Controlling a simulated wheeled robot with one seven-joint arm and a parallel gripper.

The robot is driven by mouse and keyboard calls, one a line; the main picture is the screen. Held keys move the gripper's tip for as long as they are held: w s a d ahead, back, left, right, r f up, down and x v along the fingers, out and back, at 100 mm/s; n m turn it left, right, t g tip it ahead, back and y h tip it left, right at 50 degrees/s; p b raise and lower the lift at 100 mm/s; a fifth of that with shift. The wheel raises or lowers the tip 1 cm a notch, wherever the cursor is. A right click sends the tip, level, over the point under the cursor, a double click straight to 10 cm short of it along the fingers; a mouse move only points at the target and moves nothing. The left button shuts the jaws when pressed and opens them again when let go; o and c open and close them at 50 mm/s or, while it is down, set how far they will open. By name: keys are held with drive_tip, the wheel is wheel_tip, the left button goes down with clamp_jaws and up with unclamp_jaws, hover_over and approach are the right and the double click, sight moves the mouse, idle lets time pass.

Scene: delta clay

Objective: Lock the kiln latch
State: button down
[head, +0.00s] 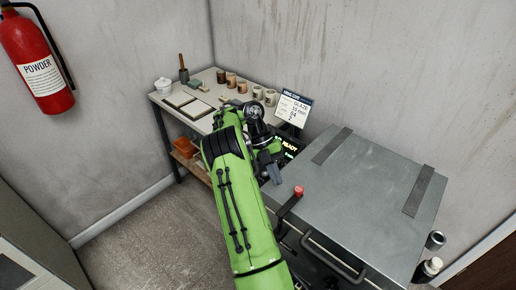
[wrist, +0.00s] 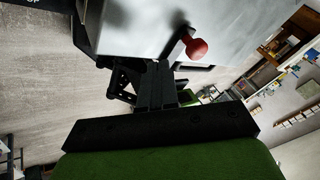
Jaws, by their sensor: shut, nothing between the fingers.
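The kiln (head: 365,190) is a grey metal box at the right with a flat, closed lid. Its latch is a dark lever with a red knob (head: 298,190) at the lid's near left edge; the knob lies at the upper end of the lever. In the wrist view the red knob (wrist: 196,48) is just beyond and right of the fingertips, against the kiln's bright metal. My gripper (head: 271,173) is left of the knob and apart from it in the head view. Its dark fingers (wrist: 156,68) are together and empty in the wrist view. My green arm hides part of the kiln's left side.
A dark bar handle (head: 335,256) runs along the kiln's front. A display stand (head: 293,108) stands behind its left corner. A shelf table (head: 161,98) with pots and tiles is at the back left. Open floor (head: 150,240) lies left of my arm.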

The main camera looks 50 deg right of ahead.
drive_tip(key=p+v, duration=0.6)
drive_tip(key=v, duration=0.4)
drive_tip(key=shift+s+d, duration=0.15)
drive_tip(key=shift+d, duration=0.2)
drive_tip(key=shift+r, duration=0.1)
